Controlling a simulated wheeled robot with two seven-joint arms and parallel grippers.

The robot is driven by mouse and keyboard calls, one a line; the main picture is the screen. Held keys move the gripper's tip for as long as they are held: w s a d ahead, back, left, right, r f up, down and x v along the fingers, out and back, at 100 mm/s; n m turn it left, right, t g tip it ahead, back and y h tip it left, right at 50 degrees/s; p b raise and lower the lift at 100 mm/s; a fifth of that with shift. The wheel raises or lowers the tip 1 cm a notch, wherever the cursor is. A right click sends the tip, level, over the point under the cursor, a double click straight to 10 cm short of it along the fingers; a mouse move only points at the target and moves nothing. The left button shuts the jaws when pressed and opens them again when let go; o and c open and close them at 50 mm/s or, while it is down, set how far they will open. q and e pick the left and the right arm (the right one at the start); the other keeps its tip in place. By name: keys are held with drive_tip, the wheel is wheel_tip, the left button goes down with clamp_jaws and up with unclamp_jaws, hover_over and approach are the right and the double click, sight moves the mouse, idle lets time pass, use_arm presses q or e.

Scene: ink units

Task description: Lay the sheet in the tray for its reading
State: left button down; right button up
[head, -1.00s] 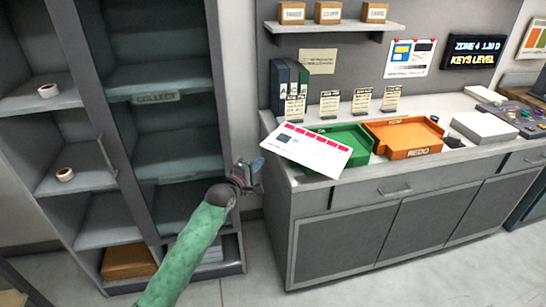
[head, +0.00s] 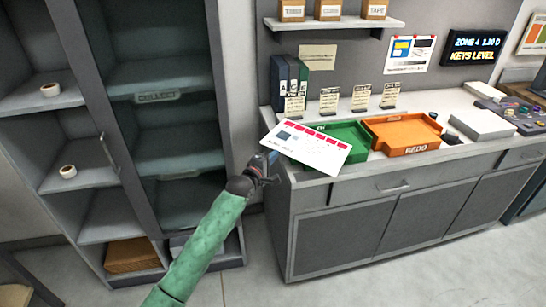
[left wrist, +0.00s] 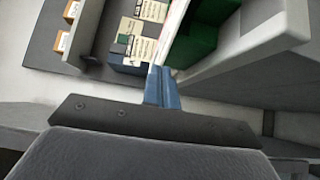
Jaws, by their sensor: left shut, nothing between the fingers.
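The white sheet (head: 306,142), with a row of red marks along one edge, lies aslant over the left part of the green tray (head: 358,134) and the counter's left end. It hides much of that tray and its label. The orange tray (head: 402,135), marked REDO, stands beside it, empty. My left gripper (head: 266,162) is just left of the sheet's lower left side, by the counter corner. In the left wrist view its blue fingers (left wrist: 161,88) are together, with the sheet seen nearly edge-on beyond the tips. I cannot tell whether they touch. My right gripper is out of view.
The grey counter (head: 310,178) ends close to my left gripper. Binders (head: 290,84) and several small standing cards are behind the trays. A white block (head: 482,124) and a control panel (head: 515,113) are at right. A tall shelf cabinet (head: 165,80) stands left.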

sight(300, 154)
use_arm(q)
drive_tip(key=shift+d, duration=0.1)
drive_tip(key=shift+w+d, duration=0.5)
drive_tip(key=shift+d, duration=1.05)
drive_tip(key=shift+w+d, duration=0.55)
drive_tip(key=shift+d, duration=1.05)
drive_tip(key=shift+w+d, duration=0.5)
drive_tip(key=shift+d, duration=1.05)
